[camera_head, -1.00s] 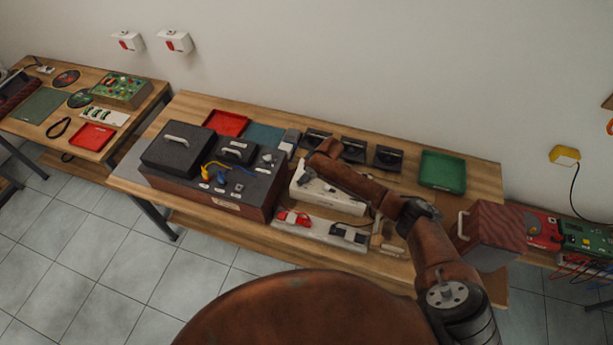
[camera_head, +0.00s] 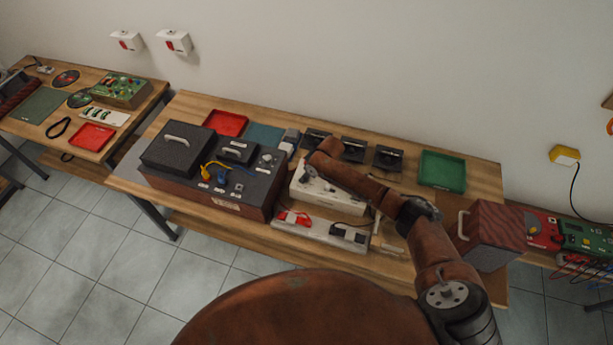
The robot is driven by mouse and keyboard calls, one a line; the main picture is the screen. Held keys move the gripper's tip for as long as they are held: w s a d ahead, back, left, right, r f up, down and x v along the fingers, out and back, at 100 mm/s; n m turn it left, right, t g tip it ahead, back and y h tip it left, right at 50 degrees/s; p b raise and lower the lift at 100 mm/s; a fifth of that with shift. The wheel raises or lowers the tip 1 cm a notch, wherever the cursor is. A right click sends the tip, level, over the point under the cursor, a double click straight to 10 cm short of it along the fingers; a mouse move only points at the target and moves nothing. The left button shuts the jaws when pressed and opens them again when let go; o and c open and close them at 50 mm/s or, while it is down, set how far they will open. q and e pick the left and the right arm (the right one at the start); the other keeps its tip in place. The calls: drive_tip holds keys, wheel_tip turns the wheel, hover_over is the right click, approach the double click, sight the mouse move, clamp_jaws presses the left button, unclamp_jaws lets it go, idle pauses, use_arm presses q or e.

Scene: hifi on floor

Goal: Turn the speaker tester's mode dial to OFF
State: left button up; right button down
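A low white box (camera_head: 335,196) sits on the middle table, partly covered by my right arm; small dark parts show on its left top. A dark-topped unit with reddish-brown sides (camera_head: 230,197) stands to its left, with knobs and a blue and yellow cable on top. Labels are too small to read, so I cannot tell for certain which is the speaker tester or where its mode dial points. My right arm comes in from the right, and its wrist end (camera_head: 322,158) is over the white box's left part. The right fingers are mostly hidden below it. My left gripper is out of view.
A strip with red and black parts (camera_head: 318,230) lies in front of the white box. Several black holders (camera_head: 352,150) and a green tray (camera_head: 442,171) are behind. A reddish box with a handle (camera_head: 488,236) stands at the right. A red tray (camera_head: 226,123) is at the back left.

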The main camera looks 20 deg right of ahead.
drive_tip(key=shift+w+n+y+b, duration=0.1)
drive_tip(key=shift+n+y+b, duration=0.25)
drive_tip(key=shift+n, duration=0.55)
drive_tip(key=shift+d+f+n+g+b, duration=0.1)
drive_tip(key=shift+n+g+b, duration=0.4)
drive_tip(key=shift+n, duration=0.3)
drive_tip(key=n+g+y+b, duration=0.1)
drive_tip(key=n+b, duration=0.2)
drive_tip(key=shift+w, duration=0.1)
drive_tip(key=shift+n+g+b, duration=0.4)
drive_tip(key=shift+n+b, duration=0.65)
drive_tip(key=shift+n, duration=0.05)
drive_tip(key=c, duration=1.7)
unclamp_jaws()
drive_tip(key=shift+o, duration=0.2)
drive_tip(key=shift+d+r, duration=0.1)
drive_tip(key=shift+r, duration=0.15)
